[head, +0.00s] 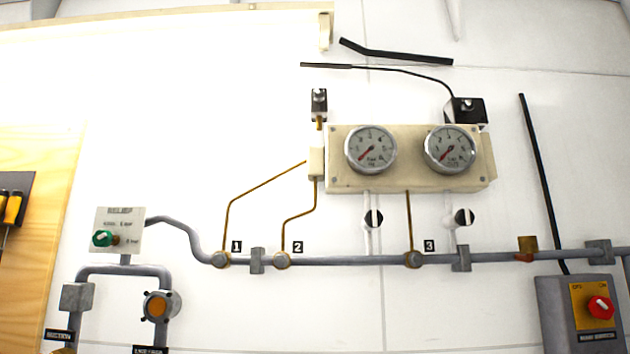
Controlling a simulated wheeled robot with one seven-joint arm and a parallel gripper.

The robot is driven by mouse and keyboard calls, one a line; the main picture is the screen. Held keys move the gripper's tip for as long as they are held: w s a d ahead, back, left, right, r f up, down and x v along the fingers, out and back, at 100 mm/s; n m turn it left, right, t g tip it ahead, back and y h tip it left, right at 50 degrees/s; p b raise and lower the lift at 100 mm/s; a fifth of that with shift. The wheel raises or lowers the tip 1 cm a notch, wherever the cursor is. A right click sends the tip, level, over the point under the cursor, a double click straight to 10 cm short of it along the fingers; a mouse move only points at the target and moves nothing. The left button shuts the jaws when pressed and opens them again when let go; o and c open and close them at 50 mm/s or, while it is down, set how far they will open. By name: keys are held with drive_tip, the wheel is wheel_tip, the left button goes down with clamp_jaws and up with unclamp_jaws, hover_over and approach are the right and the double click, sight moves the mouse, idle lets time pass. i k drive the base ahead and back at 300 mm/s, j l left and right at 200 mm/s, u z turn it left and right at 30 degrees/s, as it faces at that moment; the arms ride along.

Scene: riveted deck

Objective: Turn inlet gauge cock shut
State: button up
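Two round gauges sit on a cream panel (409,184) on the white wall, a left gauge (371,150) and a right gauge (450,149). Their small dial lettering is hard to read; both red needles point to the lower left. Below them are a left black-and-white round fitting (373,218) and a right one (463,217), each on a pale vertical pipe. Thin brass lines run down to pipe fittings marked 1 (221,260), 2 (282,260) and 3 (413,259). I cannot tell which part is the inlet gauge cock or how it is set. My gripper is not in view.
A grey pipe (340,261) crosses the wall. A green knob (102,238) sits by a label plate at left. A grey box (560,315) with a red knob (600,307) stands at lower right. A wooden board (50,200) holds tools at far left.

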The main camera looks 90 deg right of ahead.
sight(373, 219)
drive_tip(key=k+z, duration=0.1)
drive_tip(key=z, duration=0.3)
drive_tip(key=j+z, duration=0.1)
drive_tip(key=z, duration=0.3)
drive_tip(key=k+z, duration=0.15)
drive_tip(key=z, duration=0.3)
drive_tip(key=k+l+z, duration=0.1)
drive_tip(key=z, duration=0.3)
drive_tip(key=k+l+z, duration=0.85)
drive_tip(key=l, duration=0.3)
drive_tip(key=k+l, duration=0.25)
drive_tip(key=l, duration=0.15)
drive_tip(key=k+l, duration=0.2)
drive_tip(key=l, duration=0.2)
drive_tip(key=i+l+u, duration=0.2)
drive_tip(key=i+l, duration=0.55)
